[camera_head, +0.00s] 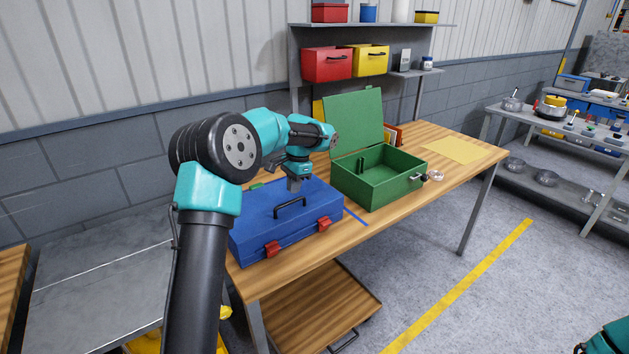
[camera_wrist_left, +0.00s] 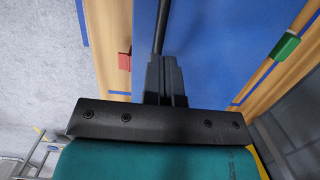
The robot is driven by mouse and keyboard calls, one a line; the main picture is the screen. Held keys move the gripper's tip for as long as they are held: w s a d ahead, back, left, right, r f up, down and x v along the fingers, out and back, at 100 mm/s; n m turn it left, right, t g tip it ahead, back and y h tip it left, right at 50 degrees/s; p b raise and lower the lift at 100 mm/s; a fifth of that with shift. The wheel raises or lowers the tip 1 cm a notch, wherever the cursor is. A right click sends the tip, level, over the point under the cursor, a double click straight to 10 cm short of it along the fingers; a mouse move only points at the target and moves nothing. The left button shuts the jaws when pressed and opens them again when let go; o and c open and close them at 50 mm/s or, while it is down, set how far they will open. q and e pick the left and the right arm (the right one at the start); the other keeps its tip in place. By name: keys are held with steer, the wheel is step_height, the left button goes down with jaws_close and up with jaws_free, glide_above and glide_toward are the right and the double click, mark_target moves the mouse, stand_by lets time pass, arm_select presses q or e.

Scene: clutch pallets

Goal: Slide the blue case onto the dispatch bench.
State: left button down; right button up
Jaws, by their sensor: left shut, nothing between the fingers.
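The blue case (camera_head: 290,222) lies flat and shut on the wooden bench (camera_head: 350,236), with red latches on its front and a black handle (camera_head: 290,207) on top. It fills the middle of the left wrist view (camera_wrist_left: 220,45). My left gripper (camera_head: 294,186) points down over the case, its fingers shut and empty close to the handle. In the left wrist view the handle bar (camera_wrist_left: 161,28) runs up from the closed fingertips (camera_wrist_left: 165,62); I cannot tell whether they touch. My right gripper is not in view. No label shows which surface is the dispatch bench.
An open green case (camera_head: 378,183) stands right of the blue case, lid raised. A grey metal bench (camera_head: 95,275) stands at the left. Shelves with red (camera_head: 326,64) and yellow (camera_head: 370,59) boxes rise behind. A yellow sheet (camera_head: 455,150) lies at the bench's right end.

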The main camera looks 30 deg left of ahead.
arm_select(q)
steer(key=w+d, duration=0.2)
steer(key=w, duration=0.1)
steer(key=w+d, duration=0.1)
steer(key=w, duration=0.3)
steer(key=w+d, duration=0.2)
steer(key=w, duration=0.1)
steer(key=shift+w+d+f, duration=0.1)
steer(key=shift+w+d, duration=0.05)
steer(key=shift+d, duration=0.15)
